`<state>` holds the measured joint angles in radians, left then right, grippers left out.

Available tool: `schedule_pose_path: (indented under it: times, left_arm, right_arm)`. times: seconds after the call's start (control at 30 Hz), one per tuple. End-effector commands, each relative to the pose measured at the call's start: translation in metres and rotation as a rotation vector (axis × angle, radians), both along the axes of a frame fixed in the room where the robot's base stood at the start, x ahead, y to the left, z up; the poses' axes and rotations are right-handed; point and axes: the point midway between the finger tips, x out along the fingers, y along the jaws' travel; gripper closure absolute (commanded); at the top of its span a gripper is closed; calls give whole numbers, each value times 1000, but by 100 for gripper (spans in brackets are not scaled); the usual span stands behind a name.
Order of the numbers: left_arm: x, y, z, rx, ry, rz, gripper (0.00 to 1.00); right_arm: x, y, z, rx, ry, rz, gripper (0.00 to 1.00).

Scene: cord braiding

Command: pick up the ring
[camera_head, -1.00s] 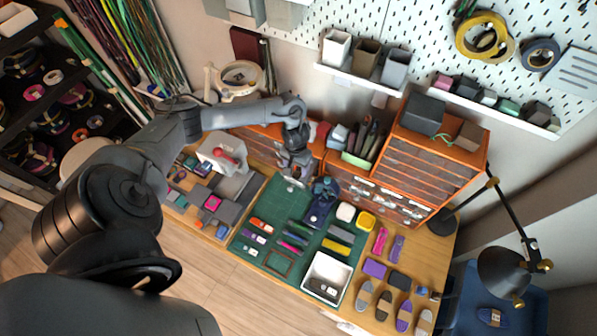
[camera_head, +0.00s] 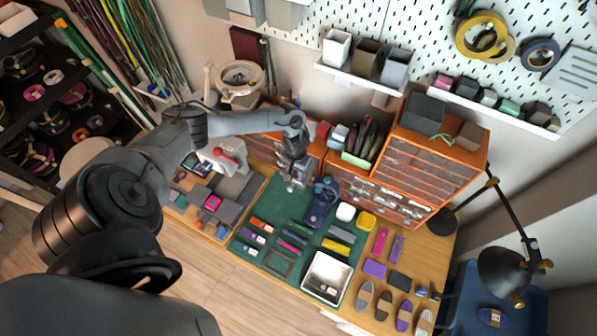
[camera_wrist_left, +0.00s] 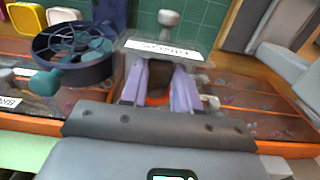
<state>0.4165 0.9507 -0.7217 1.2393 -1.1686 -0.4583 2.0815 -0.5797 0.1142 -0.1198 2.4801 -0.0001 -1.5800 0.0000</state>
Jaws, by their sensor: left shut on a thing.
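My left gripper (camera_head: 297,172) reaches down at the back edge of the green mat, in front of the orange drawer cabinet. In the left wrist view its two lilac fingers (camera_wrist_left: 159,80) point down into a small open drawer with a labelled front plate (camera_wrist_left: 165,48) and a knob. An orange curved piece, seemingly the ring (camera_wrist_left: 156,98), shows low between the fingers, and they are shut on it. Most of the ring is hidden by the fingers and the gripper body. In the head view the ring is too small or hidden to make out. My right gripper is in neither view.
A dark blue spoked stand (camera_wrist_left: 75,50) is close beside the drawer in the left wrist view. Orange drawer cabinets (camera_head: 430,165) rise behind the green mat (camera_head: 283,200). A white tray (camera_head: 327,278) sits at the mat's front. A sewing-machine-like white device (camera_head: 222,157) stands left.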

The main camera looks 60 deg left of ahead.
Motion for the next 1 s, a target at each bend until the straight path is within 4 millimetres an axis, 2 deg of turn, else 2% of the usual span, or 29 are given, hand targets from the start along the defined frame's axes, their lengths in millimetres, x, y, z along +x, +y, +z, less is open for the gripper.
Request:
schedule_pose_path:
  times: [0.43,0.57,0.7,1.0]
  left_arm:
    - [0,0,8,0,0,-2,98]
    - [0,1,21,1,-1,-1,98]
    - [1,0,43,-1,-3,-2,98]
    - [-1,-62,78,-4,-3,-6,98]
  right_arm:
    - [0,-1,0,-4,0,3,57]
    - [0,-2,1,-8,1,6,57]
    - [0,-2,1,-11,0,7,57]
    - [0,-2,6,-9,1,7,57]
